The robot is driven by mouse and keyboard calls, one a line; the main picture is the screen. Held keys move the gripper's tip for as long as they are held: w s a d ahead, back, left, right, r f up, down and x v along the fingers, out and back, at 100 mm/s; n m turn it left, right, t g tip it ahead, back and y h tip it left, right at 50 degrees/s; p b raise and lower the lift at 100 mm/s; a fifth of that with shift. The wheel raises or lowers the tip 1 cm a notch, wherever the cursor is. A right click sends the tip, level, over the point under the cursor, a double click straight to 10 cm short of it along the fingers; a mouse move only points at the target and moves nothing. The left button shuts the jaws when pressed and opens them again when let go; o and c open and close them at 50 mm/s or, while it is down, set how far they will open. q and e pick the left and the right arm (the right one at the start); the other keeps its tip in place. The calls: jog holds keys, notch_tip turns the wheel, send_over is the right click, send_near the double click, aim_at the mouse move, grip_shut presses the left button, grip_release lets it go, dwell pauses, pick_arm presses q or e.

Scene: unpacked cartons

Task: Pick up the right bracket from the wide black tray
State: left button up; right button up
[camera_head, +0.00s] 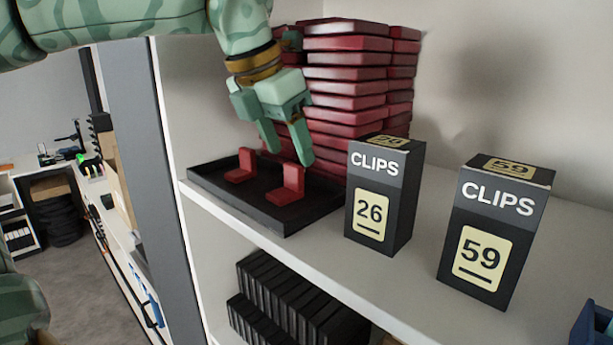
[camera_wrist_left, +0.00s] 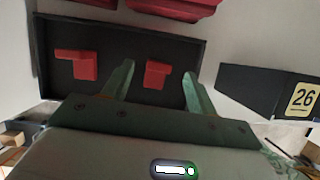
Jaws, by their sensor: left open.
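The wide black tray (camera_head: 225,203) lies on the white shelf and holds two red L-shaped brackets. The right bracket (camera_head: 288,190) stands near the tray's front right part; the left bracket (camera_head: 241,168) is behind it to the left. My left gripper (camera_head: 288,149) is open and empty, pointing down just above the right bracket. In the left wrist view, the right bracket (camera_wrist_left: 157,74) appears between the two spread fingers (camera_wrist_left: 157,88), closer to the left one. The left bracket (camera_wrist_left: 77,64) lies outside the fingers. My right gripper is not in view.
A tall stack of dark red flat boxes (camera_head: 345,88) stands behind the tray. A CLIPS box marked 26 (camera_head: 378,200) stands close right of the tray, another marked 59 (camera_head: 493,235) farther right. A shelf upright (camera_head: 170,130) bounds the left. Black items (camera_head: 295,305) fill the shelf below.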

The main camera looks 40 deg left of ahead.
aim_at(292, 165)
pick_arm(q)
jog(key=x, duration=0.1)
jog(key=p+x, duration=0.1)
jog(key=x, duration=0.1)
jog(key=shift+s+f, duration=0.2)
jog(key=shift+s, duration=0.05)
jog(key=w+f, duration=0.2)
jog(key=shift+f+p, duration=0.3)
jog(key=shift+s, duration=0.2)
jog(key=shift+s+r, duration=0.1)
jog(key=c, duration=1)
jog(key=shift+c, duration=0.2)
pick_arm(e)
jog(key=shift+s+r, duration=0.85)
